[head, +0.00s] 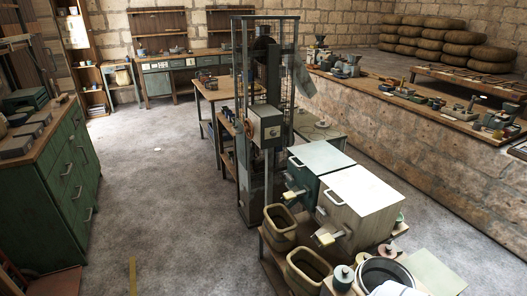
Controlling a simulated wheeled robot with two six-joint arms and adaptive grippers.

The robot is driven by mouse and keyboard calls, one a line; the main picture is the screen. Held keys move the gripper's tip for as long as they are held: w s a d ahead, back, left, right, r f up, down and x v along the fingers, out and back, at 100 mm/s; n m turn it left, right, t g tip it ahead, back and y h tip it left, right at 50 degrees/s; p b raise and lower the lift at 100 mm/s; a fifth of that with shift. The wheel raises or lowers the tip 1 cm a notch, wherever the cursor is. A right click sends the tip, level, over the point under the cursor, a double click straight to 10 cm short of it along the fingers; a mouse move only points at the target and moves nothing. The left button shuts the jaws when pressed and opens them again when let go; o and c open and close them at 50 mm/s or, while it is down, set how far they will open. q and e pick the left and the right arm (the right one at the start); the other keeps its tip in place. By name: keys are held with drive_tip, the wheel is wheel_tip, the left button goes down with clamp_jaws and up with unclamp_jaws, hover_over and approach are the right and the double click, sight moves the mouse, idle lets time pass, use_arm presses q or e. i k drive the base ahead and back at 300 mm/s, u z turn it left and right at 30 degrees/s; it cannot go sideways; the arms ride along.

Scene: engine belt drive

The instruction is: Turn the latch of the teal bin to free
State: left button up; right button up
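The teal bin (306,177) stands on a low bench right of the middle, behind a cream bin. Its pale lid (320,157) lies shut on top. A small latch (295,193) with a light yellowish handle sticks out from its front, toward the left. The latch is too small to tell how it is turned. The cream bin (352,207) has a similar latch (328,237). Neither of my grippers shows in the head view, so nothing is seen touching the latch.
Two open olive tubs (281,222) stand on the bench before the bins. A green drawer cabinet (68,170) stands left. The grey floor (165,190) between is clear.

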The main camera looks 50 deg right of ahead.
sight(290, 178)
drive_tip(key=z, duration=0.3)
drive_tip(key=i, duration=1.15)
drive_tip(key=z, duration=1.45)
drive_tip(key=i, duration=0.95)
drive_tip(key=z, duration=0.95)
